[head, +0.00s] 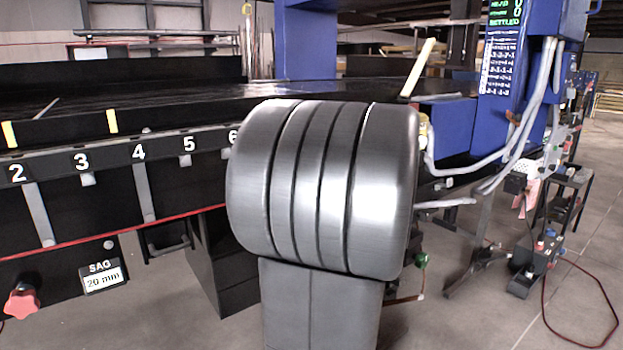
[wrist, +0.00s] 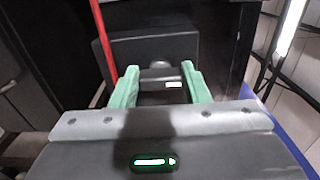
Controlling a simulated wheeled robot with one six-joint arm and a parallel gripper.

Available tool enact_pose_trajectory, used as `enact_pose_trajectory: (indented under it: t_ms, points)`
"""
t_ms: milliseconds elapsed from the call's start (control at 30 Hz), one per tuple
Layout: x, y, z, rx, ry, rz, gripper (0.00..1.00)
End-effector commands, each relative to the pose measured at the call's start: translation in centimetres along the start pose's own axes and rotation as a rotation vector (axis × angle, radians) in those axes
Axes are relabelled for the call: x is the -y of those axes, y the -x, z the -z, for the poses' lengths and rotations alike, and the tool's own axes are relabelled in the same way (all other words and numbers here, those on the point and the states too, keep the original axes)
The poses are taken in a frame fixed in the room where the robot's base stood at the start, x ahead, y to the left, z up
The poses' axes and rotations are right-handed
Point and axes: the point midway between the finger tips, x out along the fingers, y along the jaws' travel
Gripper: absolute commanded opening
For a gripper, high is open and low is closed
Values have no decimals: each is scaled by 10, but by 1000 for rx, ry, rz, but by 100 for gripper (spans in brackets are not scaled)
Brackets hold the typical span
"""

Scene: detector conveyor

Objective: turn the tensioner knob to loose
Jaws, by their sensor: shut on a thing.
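In the wrist view my gripper (wrist: 160,84) has its two pale green fingers on either side of a dark part, which I take to be the tensioner knob (wrist: 155,98). The fingers are shut on it. A small white mark (wrist: 173,85) shows near the right finger. Behind is a dark box (wrist: 125,52) with a grey round piece at its middle. The knob's setting cannot be read. In the head view my own arm fills the middle and hides my gripper and the knob.
The black conveyor (head: 120,195) runs along the left with numbered marks and a red cord (head: 95,240). A red knob (head: 21,300) and a "SAG 20 mm" plate (head: 102,278) are at lower left. A blue frame (head: 500,70) with cables stands right. The floor at right is partly open.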

Motion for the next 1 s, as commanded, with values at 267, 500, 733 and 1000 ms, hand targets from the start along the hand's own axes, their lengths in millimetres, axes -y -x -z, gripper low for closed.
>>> enact_pose_trajectory:
  t_ms: [267,500,733,1000]
  points:
    - [-1,0,0,1,29,-3,19]
    - [-1,0,0,1,29,-3,19]
    - [-1,0,0,1,28,-2,64]
    - [0,2,0,0,27,-1,64]
